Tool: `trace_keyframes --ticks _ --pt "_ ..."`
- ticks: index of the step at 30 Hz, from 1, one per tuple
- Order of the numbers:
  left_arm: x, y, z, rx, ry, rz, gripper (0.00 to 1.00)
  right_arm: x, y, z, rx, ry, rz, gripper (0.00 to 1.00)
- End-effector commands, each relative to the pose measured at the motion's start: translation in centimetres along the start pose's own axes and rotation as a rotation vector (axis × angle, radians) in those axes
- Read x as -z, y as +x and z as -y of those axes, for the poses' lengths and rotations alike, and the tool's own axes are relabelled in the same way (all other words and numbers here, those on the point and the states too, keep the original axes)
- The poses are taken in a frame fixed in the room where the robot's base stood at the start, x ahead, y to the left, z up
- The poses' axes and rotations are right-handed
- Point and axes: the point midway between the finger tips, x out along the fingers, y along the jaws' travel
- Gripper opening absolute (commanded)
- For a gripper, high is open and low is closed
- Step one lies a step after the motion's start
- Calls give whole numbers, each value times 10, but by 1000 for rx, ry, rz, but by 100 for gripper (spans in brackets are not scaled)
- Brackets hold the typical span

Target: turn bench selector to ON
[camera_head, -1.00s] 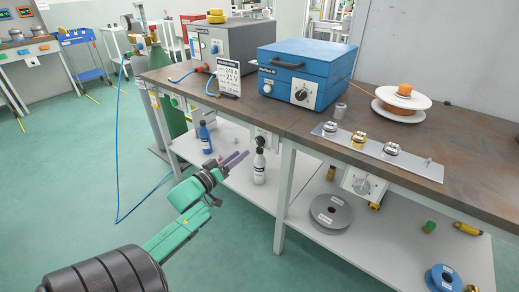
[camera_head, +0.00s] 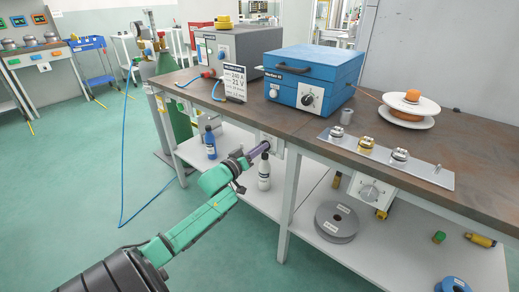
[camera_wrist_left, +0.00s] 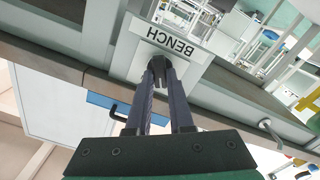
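The bench selector is a dark round knob (camera_wrist_left: 157,63) on a pale panel labelled BENCH (camera_wrist_left: 185,44), upside down in the left wrist view. In the head view, that panel (camera_head: 278,146) hangs under the workbench's front edge, partly hidden by my gripper. My left gripper (camera_head: 265,147) points at the panel with its purple fingers. In the left wrist view its fingertips (camera_wrist_left: 161,64) are at the knob, with a gap between the fingers. Whether they touch the knob is unclear. The knob's setting cannot be read. My right gripper is out of view.
A white bottle (camera_head: 264,172) and a blue bottle (camera_head: 210,143) stand on the lower shelf near my left gripper. Another panel with a knob (camera_head: 369,191) hangs further right. A blue box (camera_head: 325,68) with a dial stands on the workbench. The floor in front is clear.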

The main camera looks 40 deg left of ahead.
Motion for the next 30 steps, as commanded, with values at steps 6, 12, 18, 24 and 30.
trace_keyframes --ticks 6,12,18,24,30 --pt "0 0 0 0 20 1 0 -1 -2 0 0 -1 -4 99" --pt "1 0 -1 1 96 1 0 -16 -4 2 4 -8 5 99" --pt "1 0 -2 1 239 1 0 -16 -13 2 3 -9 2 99" --pt "0 0 -2 1 423 2 0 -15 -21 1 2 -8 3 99" --pt "-1 0 -3 0 613 1 0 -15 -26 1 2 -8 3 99"
